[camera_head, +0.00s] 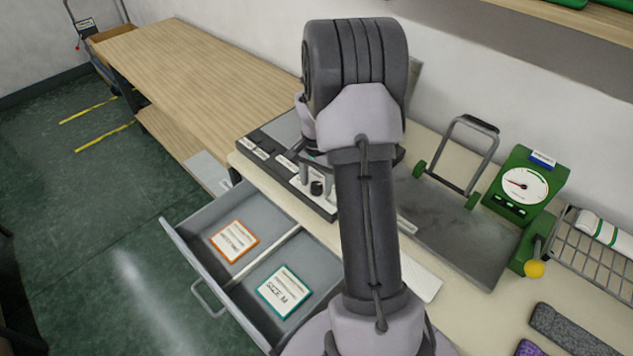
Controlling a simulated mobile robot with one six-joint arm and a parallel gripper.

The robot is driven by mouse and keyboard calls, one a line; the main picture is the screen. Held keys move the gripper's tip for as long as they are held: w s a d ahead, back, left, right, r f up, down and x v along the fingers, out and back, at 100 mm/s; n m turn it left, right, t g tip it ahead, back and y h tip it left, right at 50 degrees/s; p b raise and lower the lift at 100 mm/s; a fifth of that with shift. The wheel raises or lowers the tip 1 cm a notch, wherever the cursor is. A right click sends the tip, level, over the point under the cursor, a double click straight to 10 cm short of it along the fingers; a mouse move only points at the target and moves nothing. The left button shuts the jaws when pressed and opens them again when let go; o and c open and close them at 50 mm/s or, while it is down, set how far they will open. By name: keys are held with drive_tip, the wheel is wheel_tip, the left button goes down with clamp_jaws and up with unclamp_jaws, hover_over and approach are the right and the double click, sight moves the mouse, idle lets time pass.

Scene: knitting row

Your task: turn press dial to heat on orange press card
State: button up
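An orange-edged card (235,241) lies flat in the left compartment of the open drawer; its print is too small to read. A small black knob (316,187) stands on a white-topped control panel (299,181) on the bench, left of my arm. My gripper (317,176) points down over this panel, close to the knob. Its fingers look apart, on either side of the knob; whether they touch it I cannot tell. My arm hides part of the panel and bench.
A teal-edged card marked SIZE M (284,290) lies in the drawer's right compartment. The grey drawer (180,243) juts out over the floor. A flat grey press plate with an upright handle (470,150) stands right of my arm. A wire rack (590,250) is at far right.

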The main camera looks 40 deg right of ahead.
sight(316, 185)
wheel_tip(316, 185, up, 17)
drive_tip(key=p, duration=0.5)
drive_tip(key=shift+r+p, duration=0.2)
drive_tip(key=shift+p, duration=0.2)
